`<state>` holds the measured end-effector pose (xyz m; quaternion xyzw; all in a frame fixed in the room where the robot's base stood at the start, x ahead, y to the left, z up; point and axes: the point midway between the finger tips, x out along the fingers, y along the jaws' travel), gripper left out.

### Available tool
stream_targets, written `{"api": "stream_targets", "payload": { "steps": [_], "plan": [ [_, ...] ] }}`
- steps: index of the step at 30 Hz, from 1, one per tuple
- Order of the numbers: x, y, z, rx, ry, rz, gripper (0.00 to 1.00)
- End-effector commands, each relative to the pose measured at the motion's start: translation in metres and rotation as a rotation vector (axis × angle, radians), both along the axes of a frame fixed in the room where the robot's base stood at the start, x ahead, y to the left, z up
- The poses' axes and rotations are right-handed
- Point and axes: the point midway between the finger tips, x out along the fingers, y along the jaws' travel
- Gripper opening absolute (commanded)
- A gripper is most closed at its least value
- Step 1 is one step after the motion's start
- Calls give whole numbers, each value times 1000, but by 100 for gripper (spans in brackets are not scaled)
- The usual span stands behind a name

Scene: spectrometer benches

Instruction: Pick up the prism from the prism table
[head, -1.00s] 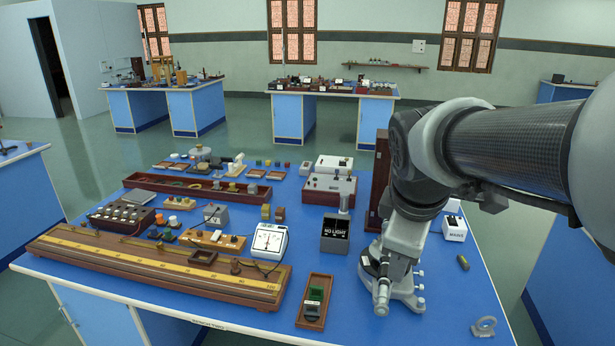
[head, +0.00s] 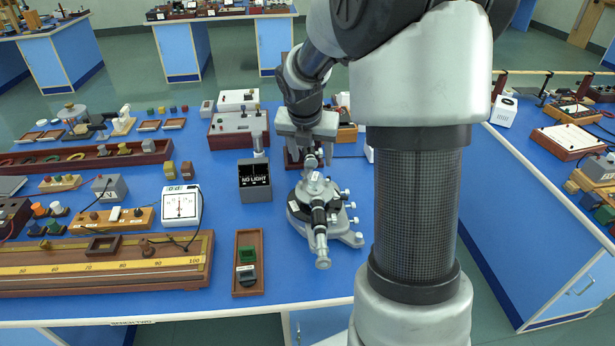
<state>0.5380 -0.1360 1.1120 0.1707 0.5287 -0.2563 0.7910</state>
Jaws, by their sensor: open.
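The grey metal spectrometer (head: 322,212) stands on the blue bench in the head view, with its telescope pointing towards the front edge. Its small round prism table (head: 315,182) is near the middle of the instrument. The prism is too small to make out clearly against the table. My gripper (head: 308,154) points down just above and behind the prism table, with its fingers apart. I see nothing held between the fingers. I cannot tell the exact gap between the fingertips and the prism.
A wooden tray (head: 248,263) with green and black pieces lies to the front left. A meter (head: 181,207) and long wooden wire board (head: 110,265) are farther left. My arm covers the bench's right part.

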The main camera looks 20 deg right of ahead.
Motion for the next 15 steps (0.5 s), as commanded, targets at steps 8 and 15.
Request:
{"api": "stream_targets", "payload": {
  "steps": [8, 15],
  "plan": [
    [17, -13, -56, 0, 4, -1, 56],
    [25, -18, -74, 0, -1, -2, 56]
  ]
}}
